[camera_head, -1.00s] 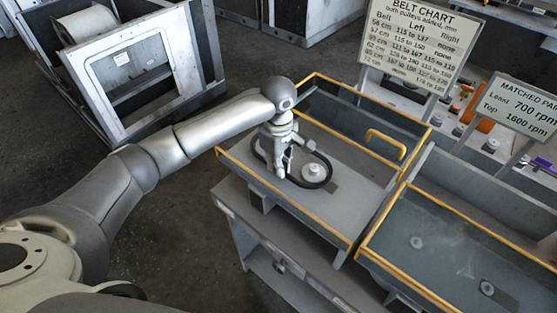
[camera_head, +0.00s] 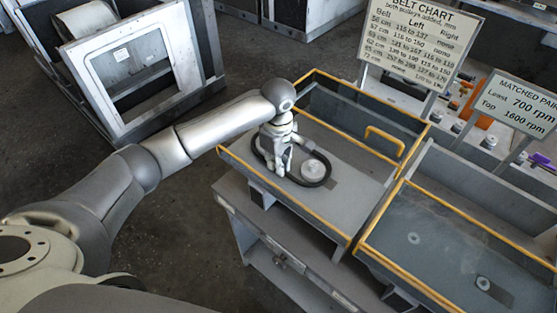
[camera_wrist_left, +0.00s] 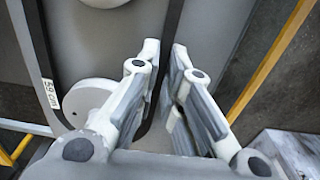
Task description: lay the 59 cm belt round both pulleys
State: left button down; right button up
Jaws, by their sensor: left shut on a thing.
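The 59 cm belt (camera_head: 329,176) is a black loop lying over the grey bed of the nearer yellow-edged housing. The wrist view shows the belt (camera_wrist_left: 38,45) with its white "59 cm" tag. One pale pulley (camera_head: 314,169) is inside the loop. In the wrist view a pulley (camera_wrist_left: 86,101) sits between the two strands, and another (camera_wrist_left: 105,3) is cut off at the top. My left gripper (camera_head: 275,170) points down at the loop's left part, shut on one strand; its fingertips (camera_wrist_left: 163,62) flank that strand. Whether the belt seats on either rim is unclear. My right gripper is out of view.
The housing has yellow rails (camera_head: 312,212) and a yellow handle (camera_head: 386,141). A second yellow-edged housing (camera_head: 440,250) stands at right. Behind are the belt chart (camera_head: 420,45) and matched-pair sign (camera_head: 526,105). A white-framed cabinet (camera_head: 135,80) stands left; dark floor lies between.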

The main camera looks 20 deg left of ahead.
pick_arm(q)
jog(key=c, duration=1.5)
grip_release()
jog(key=shift+r, duration=0.15)
jog(key=shift+r+p, duration=1.15)
jog(key=shift+p, duration=0.05)
notch_tip(320, 180, up, 5)
